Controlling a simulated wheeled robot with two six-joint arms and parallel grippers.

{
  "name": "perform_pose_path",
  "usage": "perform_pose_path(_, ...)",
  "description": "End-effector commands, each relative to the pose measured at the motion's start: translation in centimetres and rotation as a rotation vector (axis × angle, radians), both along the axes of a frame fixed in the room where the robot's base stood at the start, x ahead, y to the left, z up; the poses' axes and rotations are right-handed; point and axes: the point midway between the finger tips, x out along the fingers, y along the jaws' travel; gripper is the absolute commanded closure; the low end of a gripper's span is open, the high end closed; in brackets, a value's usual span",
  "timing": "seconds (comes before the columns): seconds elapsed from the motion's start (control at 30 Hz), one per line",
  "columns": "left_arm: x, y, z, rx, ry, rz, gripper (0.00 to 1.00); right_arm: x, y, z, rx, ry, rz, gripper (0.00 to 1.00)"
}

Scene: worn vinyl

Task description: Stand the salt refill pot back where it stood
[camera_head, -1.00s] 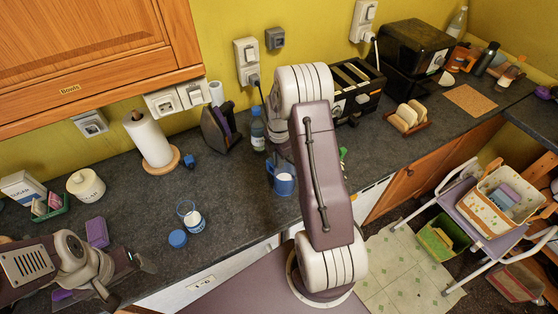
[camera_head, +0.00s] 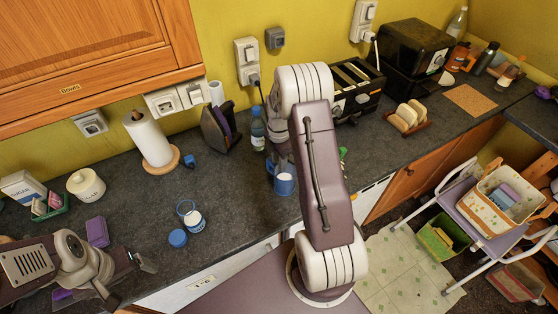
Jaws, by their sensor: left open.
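A small clear pot with white contents and a blue rim (camera_head: 194,221) stands on the dark worktop at the left; it looks like the salt refill pot, though no label is readable. A round blue lid (camera_head: 177,238) lies beside it. My left gripper (camera_head: 147,262) is open and empty at the lower left, apart from the pot and lid. My right arm crosses the middle. Its gripper (camera_head: 282,163) is mostly hidden behind the arm, close to a blue cup-like vessel (camera_head: 284,185). I cannot tell whether it touches that vessel.
A blue-labelled bottle (camera_head: 257,130) stands behind my right arm. A toaster (camera_head: 357,88) and toast rack (camera_head: 407,118) stand right.

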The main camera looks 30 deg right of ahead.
Motion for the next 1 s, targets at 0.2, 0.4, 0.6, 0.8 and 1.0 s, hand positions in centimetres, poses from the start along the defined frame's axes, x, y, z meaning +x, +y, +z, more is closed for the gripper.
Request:
perform_pose_path(0.2, 0.0, 0.0, 0.8, 0.0, 0.0, 0.0, 0.2, 0.0, 0.0, 0.9, 0.0, 0.0, 0.0, 0.69)
perform_pose_path(0.4, 0.0, 0.0, 1.5, 0.0, 0.0, 0.0, 0.2, 0.0, 0.0, 1.7, 0.0, 0.0, 0.0, 0.69)
perform_pose_path(0.6, 0.0, 0.0, 2.1, 0.0, 0.0, 0.0, 0.2, 0.0, 0.0, 2.5, 0.0, 0.0, 0.0, 0.69)
perform_pose_path(0.8, 0.0, 0.0, 2.8, 0.0, 0.0, 0.0, 0.2, 0.0, 0.0, 3.3, 0.0, 0.0, 0.0, 0.69)
perform_pose_path(1.0, 0.0, 0.0, 3.5, 0.0, 0.0, 0.0, 0.2, 0.0, 0.0, 4.2, 0.0, -0.001, 0.0, 0.69)
